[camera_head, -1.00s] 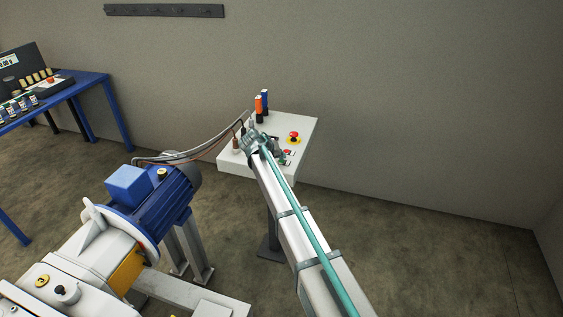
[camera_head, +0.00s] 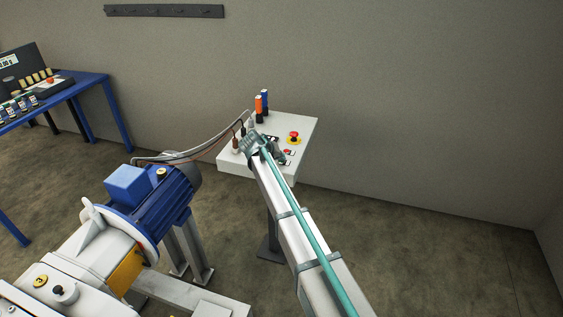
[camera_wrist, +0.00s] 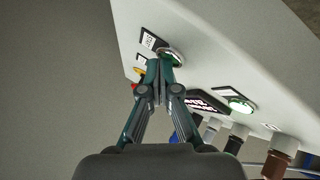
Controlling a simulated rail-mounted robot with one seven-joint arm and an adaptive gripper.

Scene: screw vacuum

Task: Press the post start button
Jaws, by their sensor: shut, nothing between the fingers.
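The control post's white panel (camera_head: 306,128) stands by the wall in the head view and fills the right of the wrist view (camera_wrist: 215,45). My gripper (camera_wrist: 161,63) is shut and empty. A small label (camera_wrist: 152,40) beside that button is too blurred to read surely. In the head view my wrist hides part of the panel and the fingertips are hard to make out.
A second round green-white button (camera_wrist: 241,105) and a lit display (camera_wrist: 204,102) are on the panel. A red emergency stop (camera_head: 294,135) sits on a yellow base. Cable plugs (camera_wrist: 277,157) line one edge. A blue motor pump (camera_head: 150,200) stands left of my arm.

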